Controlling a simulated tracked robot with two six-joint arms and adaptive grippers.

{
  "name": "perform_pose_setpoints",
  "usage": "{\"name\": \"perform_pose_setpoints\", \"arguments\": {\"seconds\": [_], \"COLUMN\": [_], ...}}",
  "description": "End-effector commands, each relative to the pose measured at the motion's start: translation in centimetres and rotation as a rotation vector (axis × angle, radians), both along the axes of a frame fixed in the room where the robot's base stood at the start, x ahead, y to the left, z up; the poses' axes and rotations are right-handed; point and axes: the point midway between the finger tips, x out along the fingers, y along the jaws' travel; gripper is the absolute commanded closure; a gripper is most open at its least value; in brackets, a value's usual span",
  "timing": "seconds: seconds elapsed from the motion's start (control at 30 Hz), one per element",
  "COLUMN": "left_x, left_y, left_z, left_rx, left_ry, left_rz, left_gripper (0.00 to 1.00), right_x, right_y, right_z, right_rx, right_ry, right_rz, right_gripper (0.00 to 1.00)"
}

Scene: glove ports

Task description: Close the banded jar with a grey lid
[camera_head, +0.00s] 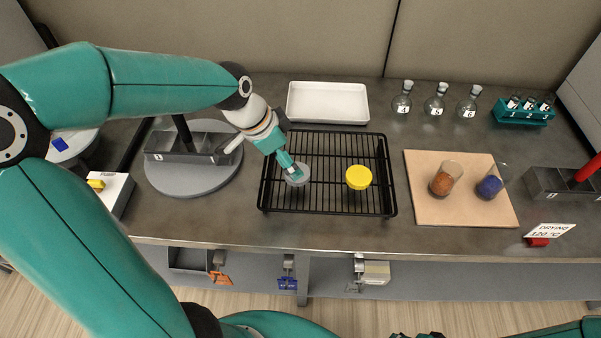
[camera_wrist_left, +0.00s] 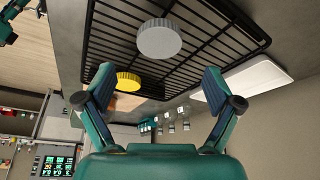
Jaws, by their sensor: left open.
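A grey lid (camera_head: 298,177) lies on the left part of the black wire rack (camera_head: 325,205); it also shows in the left wrist view (camera_wrist_left: 159,40). My left gripper (camera_head: 292,168) is open and empty, pointing down just above this lid. In the wrist view the lid lies beyond the two spread fingers. Two glass jars stand on a tan board (camera_head: 440,213): one holds orange-brown powder (camera_head: 441,186), one blue powder (camera_head: 488,188). I cannot make out a band on either.
A yellow lid (camera_head: 358,177) lies on the rack, right of the grey one. A white tray (camera_head: 328,103) and several labelled flasks (camera_head: 436,105) stand behind. A grey round stand (camera_head: 195,185) is at left. The bench between rack and board is clear.

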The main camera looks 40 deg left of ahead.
Motion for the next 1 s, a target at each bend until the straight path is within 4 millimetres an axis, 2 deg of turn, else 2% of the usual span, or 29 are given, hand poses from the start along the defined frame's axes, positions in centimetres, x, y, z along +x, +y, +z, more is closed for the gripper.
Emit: {"name": "perform_pose_setpoints", "arguments": {"seconds": [0.43, 0.8, 1.0], "left_x": [0.1, 1.2, 1.4], "left_y": [-0.1, -0.6, -0.7], "left_z": [-0.7, -5.1, -5.5], "left_rx": [-0.001, -0.001, 0.0], "left_ry": [0.002, 0.003, -0.001], "left_rz": [0.001, 0.0, 0.001], "left_gripper": [0.09, 0.09, 0.09], "right_x": [0.0, 0.0, 0.0], "right_y": [0.0, 0.0, 0.0], "right_z": [0.0, 0.4, 0.4], "right_rx": [0.0, 0.0, 0.0], "right_ry": [0.0, 0.0, 0.0], "right_rz": [0.0, 0.0, 0.0], "right_gripper": [0.6, 0.6, 0.6]}}
